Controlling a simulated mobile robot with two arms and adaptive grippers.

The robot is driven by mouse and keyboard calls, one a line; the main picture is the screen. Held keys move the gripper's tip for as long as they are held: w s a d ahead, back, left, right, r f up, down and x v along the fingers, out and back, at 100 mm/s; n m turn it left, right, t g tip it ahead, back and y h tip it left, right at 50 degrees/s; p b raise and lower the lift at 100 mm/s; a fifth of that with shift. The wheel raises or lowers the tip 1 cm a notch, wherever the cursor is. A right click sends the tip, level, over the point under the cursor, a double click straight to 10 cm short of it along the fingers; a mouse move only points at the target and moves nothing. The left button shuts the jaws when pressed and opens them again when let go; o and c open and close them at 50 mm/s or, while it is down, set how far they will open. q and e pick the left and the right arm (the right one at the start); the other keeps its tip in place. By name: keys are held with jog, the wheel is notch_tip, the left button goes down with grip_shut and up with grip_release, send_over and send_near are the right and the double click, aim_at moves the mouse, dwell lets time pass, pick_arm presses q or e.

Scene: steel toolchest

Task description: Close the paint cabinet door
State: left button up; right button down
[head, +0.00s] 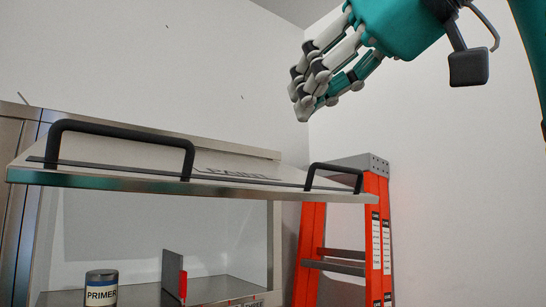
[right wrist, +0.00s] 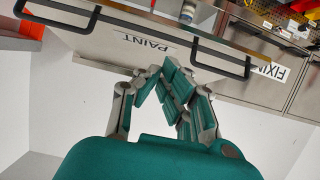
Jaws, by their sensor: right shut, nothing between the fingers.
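The paint cabinet door (head: 120,154) is a steel flap marked PAINT. It stands raised, sticking out nearly flat over the open cabinet. Two black handles, a left one (head: 120,130) and a right one (head: 335,167), sit along its front edge. In the right wrist view the door (right wrist: 100,43) shows upside down beyond the fingers. My right gripper (head: 304,98) is shut and empty, up and to the right above the door, apart from it in the head view. It also shows in the right wrist view (right wrist: 160,80). My left gripper is not in view.
An orange ladder (head: 372,235) leans at the right. The wall area above the door is clear.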

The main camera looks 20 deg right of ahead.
aim_at(245, 185)
jog(key=x, duration=0.4)
jog(key=f+p+x, duration=0.1)
jog(key=x, duration=0.3)
jog(key=f+p+x, duration=0.1)
jog(key=x, duration=0.3)
jog(key=shift+f, duration=0.15)
jog(key=shift+w+f, duration=0.15)
jog(key=shift+f, duration=0.3)
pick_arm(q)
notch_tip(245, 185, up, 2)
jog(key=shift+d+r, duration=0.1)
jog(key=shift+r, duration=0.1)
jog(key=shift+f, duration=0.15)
pick_arm(e)
jog(key=shift+f, duration=0.15)
